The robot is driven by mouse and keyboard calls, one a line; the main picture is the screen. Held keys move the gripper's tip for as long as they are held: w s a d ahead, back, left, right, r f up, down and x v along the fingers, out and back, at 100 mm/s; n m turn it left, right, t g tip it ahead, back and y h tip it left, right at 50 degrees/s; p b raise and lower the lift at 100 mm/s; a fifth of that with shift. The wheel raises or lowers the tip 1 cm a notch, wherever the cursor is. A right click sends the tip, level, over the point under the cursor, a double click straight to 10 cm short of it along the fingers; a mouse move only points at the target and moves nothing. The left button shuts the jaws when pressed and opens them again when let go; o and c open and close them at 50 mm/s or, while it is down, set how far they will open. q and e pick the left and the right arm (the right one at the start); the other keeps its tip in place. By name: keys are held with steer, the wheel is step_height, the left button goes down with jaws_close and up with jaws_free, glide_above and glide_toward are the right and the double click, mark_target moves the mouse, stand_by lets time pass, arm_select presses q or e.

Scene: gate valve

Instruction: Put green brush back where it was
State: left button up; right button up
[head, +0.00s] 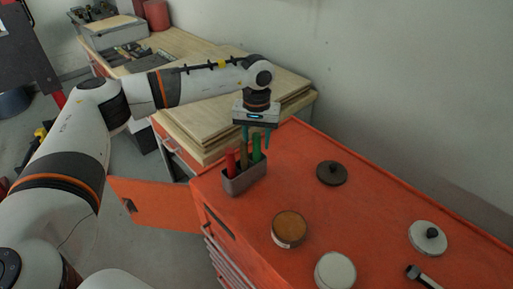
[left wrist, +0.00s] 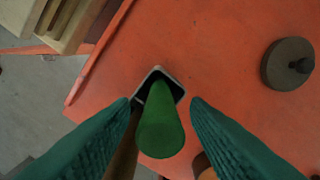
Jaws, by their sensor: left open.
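The green brush (head: 256,150) stands upright in a small grey holder (head: 244,183) on the orange cabinet top, with only its handle showing. A red handle (head: 230,162) and a brown handle (head: 243,153) stand in the same holder. My left gripper (head: 257,137) points down right above the holder, its teal fingers open. In the left wrist view, the green handle (left wrist: 160,125) lies between the two spread fingers (left wrist: 161,108), with a gap visible on each side. The holder's rim (left wrist: 155,72) shows below it. The bristle end is hidden. My right gripper is not in view.
On the orange top (head: 300,190) are a dark knobbed lid (head: 331,173), a tan-topped tin (head: 289,229), a white tin (head: 335,270), a light knobbed lid (head: 428,237) and a black-headed tool (head: 418,274). A wooden bench (head: 190,115) and the wall lie behind.

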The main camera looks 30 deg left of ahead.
arm_select(q)
step_height(320, 180, up, 8)
steer(key=shift+b, duration=1.25)
steer(key=shift+r, duration=0.55)
